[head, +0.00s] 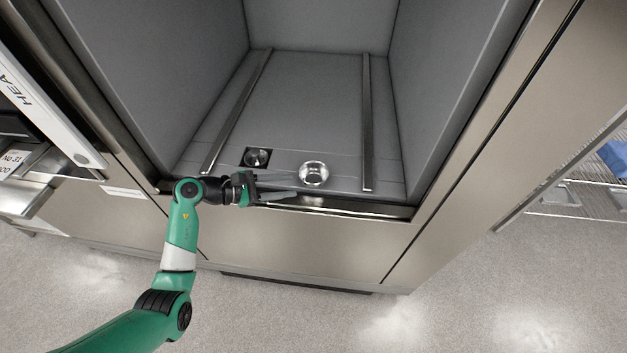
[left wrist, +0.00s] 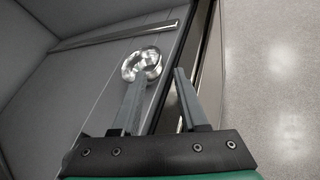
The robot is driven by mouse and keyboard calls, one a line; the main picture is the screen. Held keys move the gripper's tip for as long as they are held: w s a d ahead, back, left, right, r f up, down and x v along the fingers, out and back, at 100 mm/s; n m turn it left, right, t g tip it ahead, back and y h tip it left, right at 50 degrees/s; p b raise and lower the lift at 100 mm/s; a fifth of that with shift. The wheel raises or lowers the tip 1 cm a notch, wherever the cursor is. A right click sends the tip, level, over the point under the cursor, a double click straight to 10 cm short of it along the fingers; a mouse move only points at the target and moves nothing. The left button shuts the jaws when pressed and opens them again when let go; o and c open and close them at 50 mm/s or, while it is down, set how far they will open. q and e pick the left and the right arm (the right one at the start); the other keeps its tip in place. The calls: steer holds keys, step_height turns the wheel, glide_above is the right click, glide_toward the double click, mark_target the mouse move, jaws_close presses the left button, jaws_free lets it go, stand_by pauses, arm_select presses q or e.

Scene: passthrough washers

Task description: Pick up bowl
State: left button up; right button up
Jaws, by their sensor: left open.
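A small shiny metal bowl (head: 313,173) sits upright on the grey chamber floor near its front edge. It also shows in the left wrist view (left wrist: 143,64), just beyond the tip of one finger, which overlaps its near rim in the picture. My left gripper (head: 290,196) is at the chamber's front edge, left of and in front of the bowl. Its two fingers (left wrist: 158,75) are spread apart with nothing between them. Whether a finger touches the bowl I cannot tell. My right gripper is in neither view.
The washer chamber floor (head: 310,105) has two raised metal rails, left (head: 238,110) and right (head: 367,120). A dark square drain (head: 257,157) lies left of the bowl. Side walls enclose the chamber. A wire rack (head: 590,195) stands at the far right.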

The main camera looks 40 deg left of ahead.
mark_target(313, 184)
arm_select(q)
steer(key=b+x, duration=0.1)
steer(key=x, duration=0.2)
steer(key=shift+w+d+f, duration=0.1)
steer(key=shift+w+d, duration=0.05)
steer(key=shift+w, duration=0.1)
steer(key=shift+w+d+f+b, duration=0.1)
steer(key=shift+w+f+b, duration=0.15)
steer(key=shift+f+b, duration=0.05)
steer(key=b+x, duration=0.2)
steer(key=x, duration=0.2)
steer(key=shift+w, duration=0.25)
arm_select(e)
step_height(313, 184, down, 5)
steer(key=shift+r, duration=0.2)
arm_select(q)
jaws_close()
